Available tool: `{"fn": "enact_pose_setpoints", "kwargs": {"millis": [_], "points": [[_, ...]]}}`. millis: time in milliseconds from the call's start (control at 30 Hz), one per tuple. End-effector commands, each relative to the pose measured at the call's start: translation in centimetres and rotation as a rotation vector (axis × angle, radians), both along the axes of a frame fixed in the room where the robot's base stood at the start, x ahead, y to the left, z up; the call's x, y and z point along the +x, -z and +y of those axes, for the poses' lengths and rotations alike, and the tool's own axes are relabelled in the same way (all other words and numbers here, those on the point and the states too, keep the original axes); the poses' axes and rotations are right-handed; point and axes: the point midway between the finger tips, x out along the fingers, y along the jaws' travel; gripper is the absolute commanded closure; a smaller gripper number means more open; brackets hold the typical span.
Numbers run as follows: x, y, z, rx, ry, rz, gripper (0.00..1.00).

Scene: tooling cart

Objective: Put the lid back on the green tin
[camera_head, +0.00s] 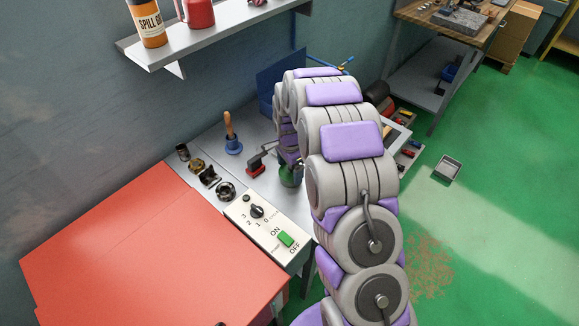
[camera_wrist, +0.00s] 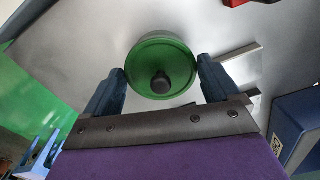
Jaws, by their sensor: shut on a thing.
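The green lid (camera_wrist: 178,66) is round with a dark knob in its middle and lies between the two dark blue fingers of my gripper (camera_wrist: 160,84) in the wrist view. The fingers are at its left and right edges, shut on it. In the head view the green tin (camera_head: 290,178) stands on the grey cart top, partly hidden by my arm, with my gripper (camera_head: 291,165) at its top. A band of green shows past the lid's far edge in the wrist view. I cannot tell whether the lid is fully seated on the tin.
A blue bell with a wooden handle (camera_head: 232,136), a red-and-black item (camera_head: 258,165) and several small dark parts stand left of the tin. A control box (camera_head: 268,226) and a red panel (camera_head: 150,250) are nearer. A blue bin (camera_wrist: 295,128) stands close at right in the wrist view.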

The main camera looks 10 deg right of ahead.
Motion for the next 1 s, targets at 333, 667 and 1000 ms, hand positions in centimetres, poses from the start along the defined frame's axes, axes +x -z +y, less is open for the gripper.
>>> {"fn": "enact_pose_setpoints", "kwargs": {"millis": [333,667,1000], "points": [[0.01,0.00,0.00,0.000,0.000,0.000,0.05],[0.00,0.00,0.00,0.000,0.000,0.000,0.00],[0.03,-0.98,-0.01,0.000,0.001,-0.001,0.00]]}}
